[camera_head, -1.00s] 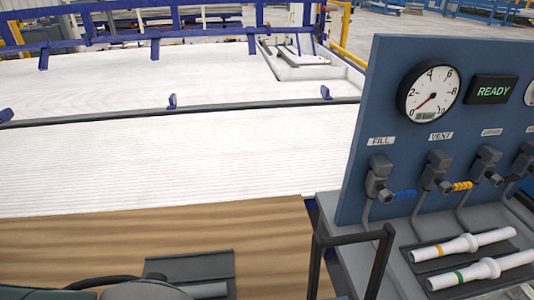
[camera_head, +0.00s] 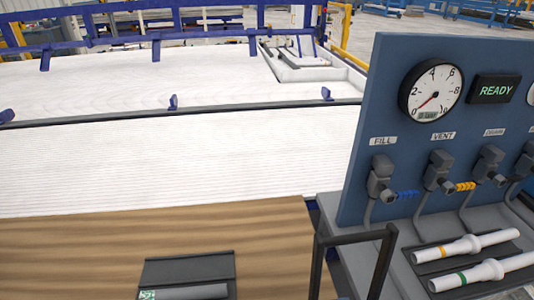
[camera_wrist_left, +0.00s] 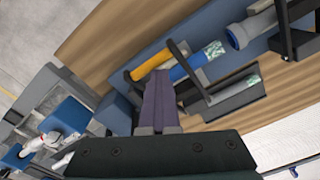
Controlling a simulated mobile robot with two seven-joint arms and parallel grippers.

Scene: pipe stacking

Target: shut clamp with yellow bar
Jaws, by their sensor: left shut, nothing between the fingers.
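In the left wrist view, a yellow bar (camera_wrist_left: 151,65) lies slanted at the upper middle, with a blue bar (camera_wrist_left: 189,68) beside it. Dark clamp-like brackets (camera_wrist_left: 194,98) stand close to the blue bar. I cannot tell whether the yellow bar's clamp is open or closed. My left gripper (camera_wrist_left: 158,82) is shut and empty. Its fingertips appear just below the yellow and blue bars, and contact is unclear. Neither the left gripper nor the yellow bar shows in the head view. My right gripper is not in view.
A wooden table (camera_head: 80,255) carries a dark holder with a grey pipe (camera_head: 195,292). At right stands a blue panel (camera_head: 365,110) with a gauge (camera_head: 431,92), a READY display (camera_head: 493,89) and valves. White pipe pieces (camera_head: 465,247) lie on the bench before it. A dark bar frame (camera_head: 355,238) stands nearby.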

